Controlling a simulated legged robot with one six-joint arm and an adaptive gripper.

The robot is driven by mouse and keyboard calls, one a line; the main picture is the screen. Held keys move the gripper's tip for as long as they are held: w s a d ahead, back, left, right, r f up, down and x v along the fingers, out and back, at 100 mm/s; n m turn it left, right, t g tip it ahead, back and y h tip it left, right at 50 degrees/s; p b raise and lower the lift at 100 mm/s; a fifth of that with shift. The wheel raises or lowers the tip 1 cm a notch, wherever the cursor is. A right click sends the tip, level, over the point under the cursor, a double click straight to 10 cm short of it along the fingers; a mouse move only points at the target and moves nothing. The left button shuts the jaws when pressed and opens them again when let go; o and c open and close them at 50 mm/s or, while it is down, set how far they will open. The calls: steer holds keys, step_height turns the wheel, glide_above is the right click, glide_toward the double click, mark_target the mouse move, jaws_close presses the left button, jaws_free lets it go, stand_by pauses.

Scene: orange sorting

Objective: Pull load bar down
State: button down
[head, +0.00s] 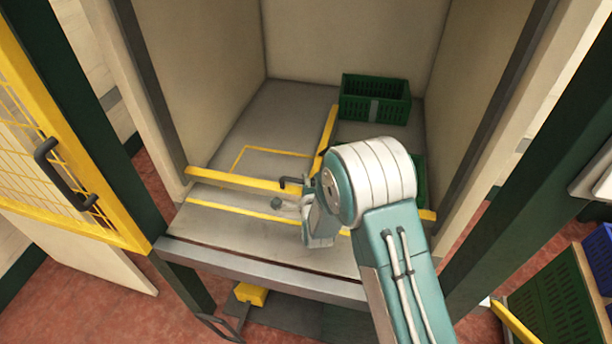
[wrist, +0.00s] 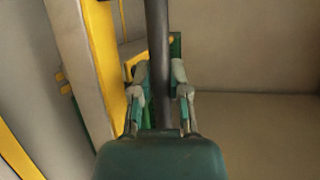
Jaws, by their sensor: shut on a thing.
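The yellow load bar (head: 235,181) runs across the front opening of the pale cell, low above its grey floor. A dark handle (head: 291,181) stands on it near the middle. My gripper (head: 292,203) is at this handle, partly hidden by my arm. In the wrist view, my gripper (wrist: 160,75) has its two fingers on either side of the dark handle rod (wrist: 157,35) and is shut on it. The yellow bar (wrist: 104,50) lies left of the rod there. My arm hides part of the bar's right half in the head view.
A green crate (head: 375,100) stands at the back right of the cell; another (head: 421,165) is partly behind my arm. A yellow mesh door (head: 60,140) is open at left. Blue and green crates (head: 590,265) stand at lower right. The left cell floor is clear.

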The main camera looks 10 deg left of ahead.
steer(key=shift+s+f, duration=0.2)
steer(key=shift+f, duration=0.2)
steer(key=c, duration=0.8)
jaws_free()
steer(key=shift+f, duration=0.1)
steer(key=shift+o, duration=1)
steer(key=shift+a, duration=0.1)
steer(key=shift+w+a, duration=0.1)
steer(key=shift+a, duration=0.05)
steer(key=shift+s+d+r, duration=0.3)
steer(key=shift+s+d, duration=0.1)
steer(key=v, duration=1)
steer(key=shift+s, duration=0.4)
steer(key=shift+d, duration=0.1)
